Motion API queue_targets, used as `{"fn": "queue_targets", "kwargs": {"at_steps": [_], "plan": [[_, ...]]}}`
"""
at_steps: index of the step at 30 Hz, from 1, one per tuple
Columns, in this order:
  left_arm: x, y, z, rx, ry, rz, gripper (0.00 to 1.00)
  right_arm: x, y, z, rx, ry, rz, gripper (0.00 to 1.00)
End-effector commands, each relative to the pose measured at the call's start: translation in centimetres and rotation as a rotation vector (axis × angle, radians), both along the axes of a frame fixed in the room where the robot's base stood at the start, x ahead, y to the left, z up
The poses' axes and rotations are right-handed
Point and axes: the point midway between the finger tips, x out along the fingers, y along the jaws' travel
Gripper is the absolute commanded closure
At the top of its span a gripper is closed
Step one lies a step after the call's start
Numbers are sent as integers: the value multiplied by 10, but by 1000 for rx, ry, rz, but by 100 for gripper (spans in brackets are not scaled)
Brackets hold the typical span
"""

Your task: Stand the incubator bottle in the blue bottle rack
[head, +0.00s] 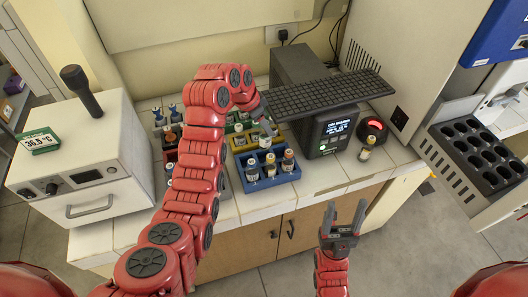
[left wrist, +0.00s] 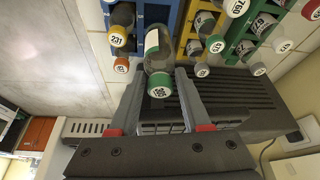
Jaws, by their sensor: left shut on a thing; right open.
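The blue bottle rack (head: 276,178) stands on the bench in the head view, with several capped bottles in it. It also shows at the top of the left wrist view (left wrist: 172,6). My left gripper (head: 264,121) is shut on a bottle (head: 265,141) at the rack's back side. In the left wrist view that bottle (left wrist: 160,60) has a green cap with a number and sits between the fingers. Its lower end is hidden, so I cannot tell whether it is in a slot. My right gripper (head: 342,218) is open and empty, in front of the bench.
The white incubator (head: 80,150) with a green temperature display stands at left. A dark device (head: 330,135) with a keyboard (head: 335,90) stands at right.

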Motion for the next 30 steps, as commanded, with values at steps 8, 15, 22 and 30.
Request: {"fn": "queue_targets", "kwargs": {"at_steps": [8, 15, 22, 30], "plan": [[-1, 0, -41, 0, 7, 2, 100, 0, 0, 21, 0, -1, 0, 40], [-1, 0, -59, 1, 3, 2, 100, 0, 0, 31, 0, -1, 0, 40], [-1, 0, -87, 1, 2, 1, 100, 0, 0, 38, 0, -1, 0, 40], [0, 0, -90, 0, 1, 2, 100, 0, 0, 33, 0, -1, 0, 40]]}}
